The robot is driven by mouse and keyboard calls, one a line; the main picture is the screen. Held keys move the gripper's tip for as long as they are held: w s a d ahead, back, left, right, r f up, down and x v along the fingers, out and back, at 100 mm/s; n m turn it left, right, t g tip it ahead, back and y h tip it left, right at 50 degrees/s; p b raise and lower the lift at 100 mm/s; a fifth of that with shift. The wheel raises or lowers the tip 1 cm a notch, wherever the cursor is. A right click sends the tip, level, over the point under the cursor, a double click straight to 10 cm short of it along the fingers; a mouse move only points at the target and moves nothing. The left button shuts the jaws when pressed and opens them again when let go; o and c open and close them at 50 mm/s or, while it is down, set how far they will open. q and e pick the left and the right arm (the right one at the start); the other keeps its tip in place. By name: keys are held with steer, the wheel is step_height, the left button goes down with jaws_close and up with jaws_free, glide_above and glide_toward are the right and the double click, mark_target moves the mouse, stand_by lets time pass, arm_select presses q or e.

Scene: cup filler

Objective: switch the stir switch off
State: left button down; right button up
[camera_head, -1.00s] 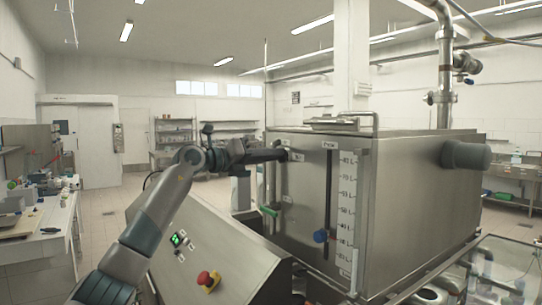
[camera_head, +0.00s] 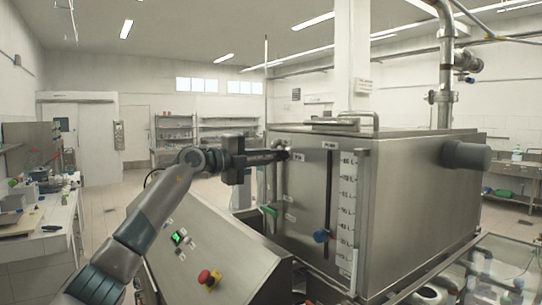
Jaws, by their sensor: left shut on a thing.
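My left gripper (camera_head: 282,155) reaches in from the left to the upper left edge of the steel tank (camera_head: 420,190). Its fingertips are at a small switch there, which they mostly cover, so the switch's position cannot be told. The gripper looks closed at that spot. A small label (camera_head: 299,158) sits just right of the fingertips. My right gripper is out of view.
A blue knob (camera_head: 321,236) on a dark vertical slot and a level scale (camera_head: 347,210) are on the tank front. A green handle (camera_head: 269,211) sits below my gripper. A sloped control panel (camera_head: 215,245) with a red button (camera_head: 205,277) stands below the arm.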

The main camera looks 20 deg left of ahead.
arm_select(q)
steer(key=shift+a+n, duration=0.1)
steer(key=shift+n, duration=0.5)
steer(key=c, duration=1.8)
jaws_free()
steer(key=shift+c, duration=0.2)
steer(key=shift+s+a+f+b, duration=0.1)
steer(key=shift+s+a+b, duration=0.25)
steer(key=shift+s, duration=0.1)
steer(key=b+v, duration=0.6)
steer(key=v, duration=1)
steer(key=shift+a+b, duration=0.15)
steer(key=shift+b, duration=0.25)
steer(key=shift+s, duration=0.1)
